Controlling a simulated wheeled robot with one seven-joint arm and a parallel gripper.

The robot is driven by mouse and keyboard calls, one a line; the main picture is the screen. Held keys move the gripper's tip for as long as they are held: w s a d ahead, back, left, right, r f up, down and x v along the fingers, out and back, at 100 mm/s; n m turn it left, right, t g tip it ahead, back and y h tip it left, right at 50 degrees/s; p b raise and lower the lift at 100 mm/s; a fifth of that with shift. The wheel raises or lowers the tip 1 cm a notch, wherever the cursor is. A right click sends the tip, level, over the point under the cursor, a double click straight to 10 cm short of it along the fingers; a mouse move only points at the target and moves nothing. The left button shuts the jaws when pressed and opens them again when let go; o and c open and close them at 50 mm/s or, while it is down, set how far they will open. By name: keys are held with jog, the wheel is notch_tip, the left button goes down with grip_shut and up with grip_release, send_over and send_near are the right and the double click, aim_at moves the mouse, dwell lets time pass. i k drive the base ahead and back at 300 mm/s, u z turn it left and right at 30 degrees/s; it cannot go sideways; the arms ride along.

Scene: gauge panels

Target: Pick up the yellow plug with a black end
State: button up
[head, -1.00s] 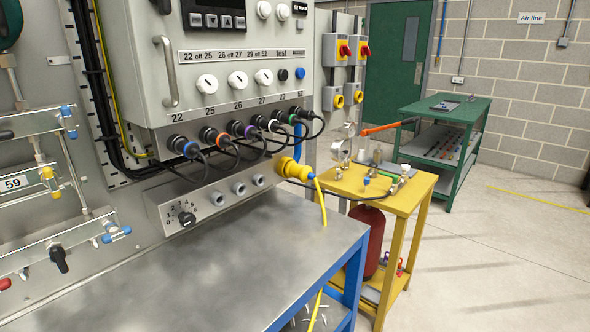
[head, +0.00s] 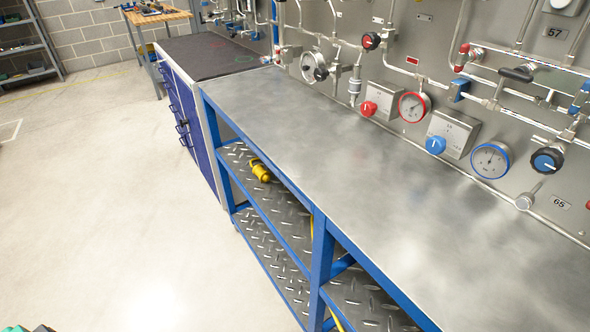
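A yellow plug (head: 261,171) lies on its side on the upper diamond-plate shelf (head: 283,208) under the metal bench, near the shelf's front edge. It is small in the view; its end toward the bench's far end looks dark. My gripper is not in view.
Blue bench legs (head: 321,262) and a blue front rail border the shelf. A lower shelf (head: 262,258) lies beneath. A blue drawer cabinet (head: 183,110) adjoins the far end. Gauges and valves line the wall panel. The floor (head: 90,190) at left is open.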

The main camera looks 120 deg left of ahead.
aim_at(264, 176)
jog(key=u, duration=3.9)
jog(key=k, duration=0.8)
jog(key=i, duration=0.8)
jog(key=z, duration=0.1)
